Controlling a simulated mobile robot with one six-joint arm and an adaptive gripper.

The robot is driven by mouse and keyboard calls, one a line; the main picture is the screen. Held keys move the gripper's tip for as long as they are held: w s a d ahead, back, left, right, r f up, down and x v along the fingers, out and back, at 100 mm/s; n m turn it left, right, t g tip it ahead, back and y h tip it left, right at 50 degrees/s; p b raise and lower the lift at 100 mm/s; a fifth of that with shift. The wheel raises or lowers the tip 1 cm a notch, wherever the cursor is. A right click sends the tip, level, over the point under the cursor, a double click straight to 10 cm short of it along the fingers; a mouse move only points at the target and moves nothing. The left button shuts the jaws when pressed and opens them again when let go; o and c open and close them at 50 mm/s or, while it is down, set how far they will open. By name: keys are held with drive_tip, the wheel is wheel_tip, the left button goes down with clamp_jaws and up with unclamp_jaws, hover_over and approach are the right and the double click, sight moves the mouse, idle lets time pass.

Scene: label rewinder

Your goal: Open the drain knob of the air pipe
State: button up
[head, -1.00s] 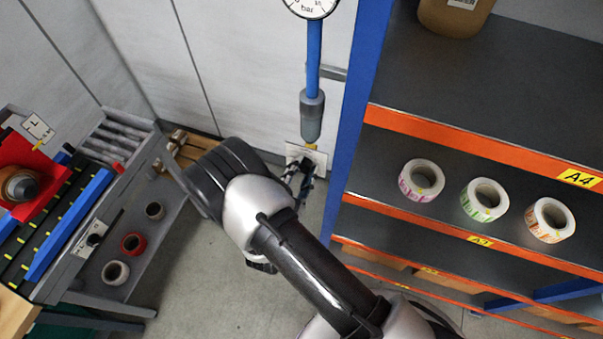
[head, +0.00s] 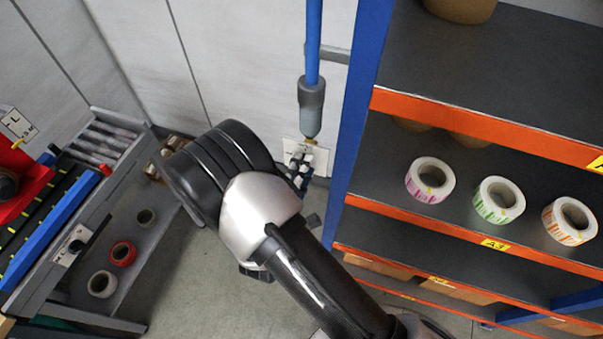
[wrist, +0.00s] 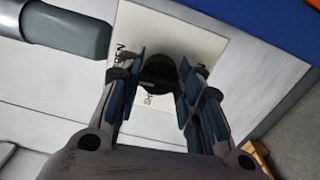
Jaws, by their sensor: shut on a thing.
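The air pipe (head: 313,45) is blue and runs down the wall to a grey cylindrical end (head: 311,105) with a small brass-coloured tip. In the wrist view the grey end (wrist: 65,30) lies at the upper left. A pale label plate (wrist: 190,40) with partly covered lettering is behind my fingers. The dark round drain knob (wrist: 160,72) sits between my fingertips, in front of the plate. My gripper (wrist: 160,66) is shut on it from both sides. In the head view my gripper (head: 300,172) is at the plate below the pipe, partly hidden by my arm.
A blue-framed shelf (head: 352,130) with orange edges stands close to the right of the pipe and carries label rolls (head: 430,180). A roller bench (head: 75,205) with several rolls below is at the left. Grey floor lies between.

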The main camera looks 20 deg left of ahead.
drive_tip(key=shift+m+b, duration=0.5)
drive_tip(key=shift+m, duration=0.2)
drive_tip(key=o, duration=1.1)
drive_tip(key=shift+c, duration=0.2)
drive_tip(key=s, duration=1.2)
drive_tip(key=shift+a, duration=0.45)
